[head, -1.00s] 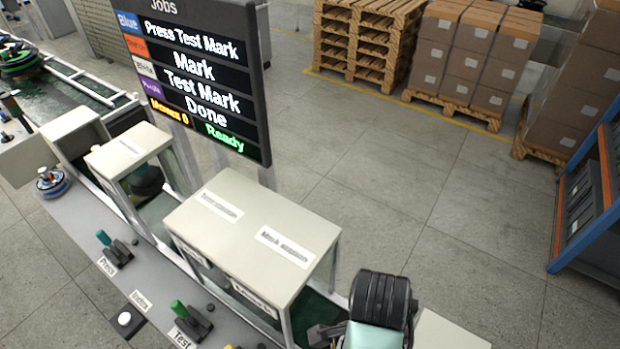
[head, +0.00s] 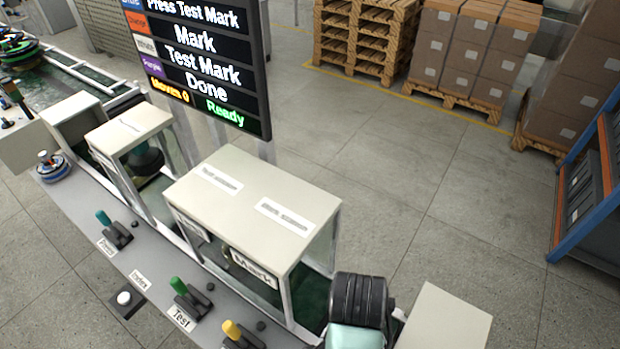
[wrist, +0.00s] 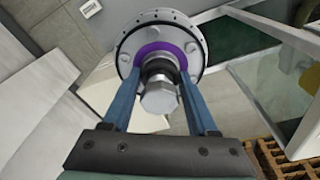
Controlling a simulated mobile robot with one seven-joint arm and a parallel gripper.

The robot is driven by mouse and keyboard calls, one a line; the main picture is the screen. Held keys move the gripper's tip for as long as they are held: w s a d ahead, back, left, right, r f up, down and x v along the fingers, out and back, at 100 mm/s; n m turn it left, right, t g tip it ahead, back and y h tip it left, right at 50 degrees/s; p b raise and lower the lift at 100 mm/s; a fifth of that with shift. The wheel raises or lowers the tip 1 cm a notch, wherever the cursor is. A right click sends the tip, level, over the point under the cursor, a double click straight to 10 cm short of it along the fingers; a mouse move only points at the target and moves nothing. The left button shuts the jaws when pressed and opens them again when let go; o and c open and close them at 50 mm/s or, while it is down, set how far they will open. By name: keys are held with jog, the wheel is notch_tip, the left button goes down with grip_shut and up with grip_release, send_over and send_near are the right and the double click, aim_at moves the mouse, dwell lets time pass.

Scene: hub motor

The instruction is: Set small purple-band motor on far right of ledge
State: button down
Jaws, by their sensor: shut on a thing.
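The small motor with a purple band (wrist: 180,50) shows in the wrist view as a round metal disc with a purple ring and a shaft with a hex end. My gripper (wrist: 158,92) is shut on its shaft, with one blue finger on each side. A pale surface shows behind the motor; I cannot tell whether they touch. In the head view my arm shows at the bottom, and the motor and fingertips cannot be made out there. The long grey ledge (head: 85,230) runs from upper left to bottom centre; its right end is hidden or out of view.
A blue-banded motor (head: 52,166) stands at the ledge's left end. Green (head: 187,290) and yellow (head: 236,335) levers stand along the ledge. The Test and Mark station cover (head: 255,205) and a white block (head: 445,320) flank my arm. The job screen (head: 205,65) reads Done beside Purple.

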jog(key=w+a+f+n+b, duration=0.1)
jog(key=a+f+n+b, duration=0.3)
jog(key=f+n, duration=0.2)
jog(key=a+f+n+t+y+b, duration=0.1)
jog(key=a+f+n+b, duration=0.3)
jog(key=f+n+b, duration=0.1)
jog(key=shift+w+f+n, duration=0.4)
jog(key=shift+f+n, duration=0.15)
jog(key=shift+n, duration=0.15)
